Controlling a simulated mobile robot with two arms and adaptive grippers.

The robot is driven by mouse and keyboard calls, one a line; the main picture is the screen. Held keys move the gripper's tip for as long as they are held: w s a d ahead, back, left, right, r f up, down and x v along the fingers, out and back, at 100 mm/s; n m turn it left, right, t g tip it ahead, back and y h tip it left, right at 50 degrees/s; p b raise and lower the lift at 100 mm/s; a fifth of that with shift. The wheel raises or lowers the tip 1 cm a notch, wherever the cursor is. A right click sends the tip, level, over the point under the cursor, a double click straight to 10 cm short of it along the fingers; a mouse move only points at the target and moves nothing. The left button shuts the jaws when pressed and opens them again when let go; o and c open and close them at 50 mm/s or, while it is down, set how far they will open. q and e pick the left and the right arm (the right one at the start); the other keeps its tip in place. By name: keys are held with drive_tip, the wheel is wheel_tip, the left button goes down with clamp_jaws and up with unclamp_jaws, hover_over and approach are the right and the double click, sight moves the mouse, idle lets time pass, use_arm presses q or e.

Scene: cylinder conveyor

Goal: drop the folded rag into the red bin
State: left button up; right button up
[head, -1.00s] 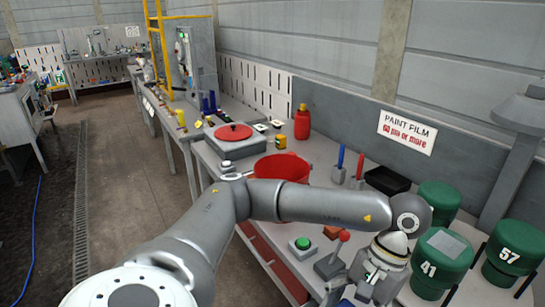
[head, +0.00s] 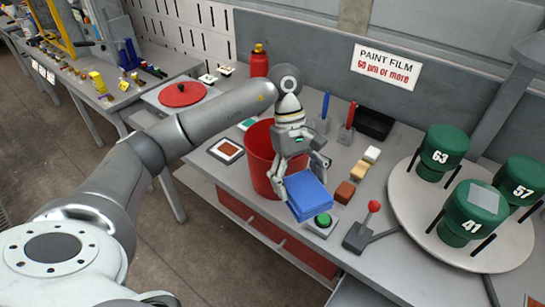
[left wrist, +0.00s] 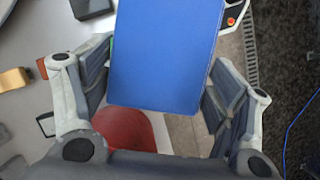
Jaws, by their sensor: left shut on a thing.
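The folded blue rag (head: 308,196) is in my left gripper (head: 302,178), gripped between the two fingers. It hangs above the bench's front edge, close to the green button. In the left wrist view the rag (left wrist: 165,55) fills the upper middle, with a finger on each side. The red bin (head: 259,160) stands on the bench just left of and behind the gripper, partly hidden by it. The rag appears outside the bin's opening in the head view. My right gripper is not in view.
A green button box (head: 322,222) and a red-knobbed lever (head: 369,220) sit at the front. A round turntable (head: 405,215) with green canisters is at right. Small blocks (head: 358,170), a black tray (head: 375,124) and a red bottle (head: 259,62) stand around the bin.

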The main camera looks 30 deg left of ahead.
use_arm(q)
drive_tip(key=w+a+r+n+t+y+p, duration=0.1)
drive_tip(key=w+a+r+n+t+p, duration=0.15)
drive_tip(key=w+a+n, duration=0.45)
drive_tip(key=w+a+r+n+t+y+p, duration=0.1)
drive_tip(key=w+a+r+n+t, duration=0.2)
drive_tip(key=a+n, duration=0.85)
wheel_tip(320, 180, down, 7)
drive_tip(key=d+n+b, duration=0.1)
drive_tip(key=d+b, duration=0.1)
drive_tip(key=b, duration=0.1)
drive_tip(key=shift+w+t, duration=0.2)
drive_tip(key=shift+t, duration=0.25)
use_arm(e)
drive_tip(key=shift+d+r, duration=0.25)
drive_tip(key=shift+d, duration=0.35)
use_arm(q)
drive_tip(key=o, duration=1.1)
drive_tip(key=shift+c, duration=0.2)
drive_tip(key=shift+r, duration=0.1)
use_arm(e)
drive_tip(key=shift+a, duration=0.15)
